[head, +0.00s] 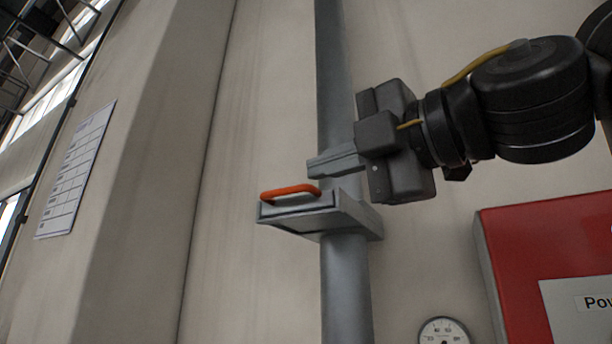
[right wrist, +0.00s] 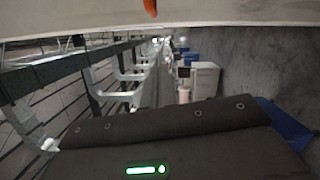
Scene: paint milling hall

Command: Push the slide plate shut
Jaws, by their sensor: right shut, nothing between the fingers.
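A grey slide gate housing (head: 352,219) sits around a vertical grey pipe. The slide plate (head: 292,211) is at its left front and carries an orange handle (head: 290,191) on top. How far the plate stands out of the housing is hard to tell. My right gripper (head: 311,167) comes in from the right, its fingers shut and empty. The fingertips appear just above the handle's right end in the picture; I cannot tell whether they touch anything. In the right wrist view, an orange piece, likely the handle (right wrist: 150,7), shows at the top edge. My left gripper is out of view.
The pipe (head: 345,290) runs up and down in front of a pale wall. A red cabinet (head: 510,235) stands at the lower right, with a round gauge (head: 444,331) left of it. A paper chart (head: 75,172) hangs at the left. Space left of the handle looks clear.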

